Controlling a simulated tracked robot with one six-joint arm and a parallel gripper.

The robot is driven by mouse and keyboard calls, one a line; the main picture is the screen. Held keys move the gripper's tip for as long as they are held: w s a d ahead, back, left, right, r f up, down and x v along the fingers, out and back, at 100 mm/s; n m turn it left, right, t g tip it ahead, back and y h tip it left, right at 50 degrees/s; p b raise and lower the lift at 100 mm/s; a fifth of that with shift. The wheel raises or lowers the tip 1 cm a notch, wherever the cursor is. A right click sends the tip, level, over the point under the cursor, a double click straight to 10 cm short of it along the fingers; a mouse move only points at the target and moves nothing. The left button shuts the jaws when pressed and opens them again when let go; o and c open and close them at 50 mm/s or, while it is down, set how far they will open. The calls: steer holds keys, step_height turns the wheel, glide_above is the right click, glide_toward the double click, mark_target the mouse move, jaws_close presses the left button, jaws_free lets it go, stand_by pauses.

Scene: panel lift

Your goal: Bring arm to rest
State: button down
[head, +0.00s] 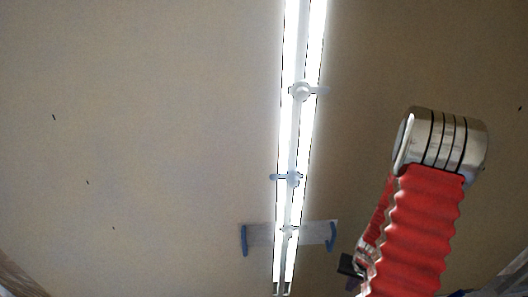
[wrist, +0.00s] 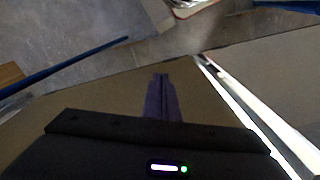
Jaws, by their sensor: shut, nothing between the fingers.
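My arm shows at the right of the head view, with a red ribbed sleeve and a metallic joint at its upper end. My gripper (wrist: 162,78) is in the wrist view as two dark purplish fingers lying together, with nothing visible between them. The fingertips appear clear of other things, against a tan surface (wrist: 100,95). In the head view I cannot make out the gripper clearly; a small dark part shows beside the sleeve.
A bright twin light strip (head: 288,130) runs down the head view across a broad tan surface (head: 140,130), with pale fittings (head: 302,91) on it. A pale plate (head: 262,235) has blue handles (head: 332,236). The wrist view shows a blue bar (wrist: 65,64) and grey floor (wrist: 90,40).

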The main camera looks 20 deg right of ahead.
steer(key=a+r+n+t, duration=0.1)
steer(key=a+r+n, duration=0.1)
steer(key=a+r, duration=0.6)
steer(key=s+a+r+n+t, duration=0.1)
steer(key=a+r, duration=0.8)
steer(key=r, duration=1)
steer(key=a+r+n+t, duration=0.3)
steer(key=a+r, duration=0.6)
steer(key=r, duration=0.5)
steer(key=shift+s+r+n, duration=0.25)
steer(key=shift+n, duration=0.55)
steer(key=shift+d, duration=0.1)
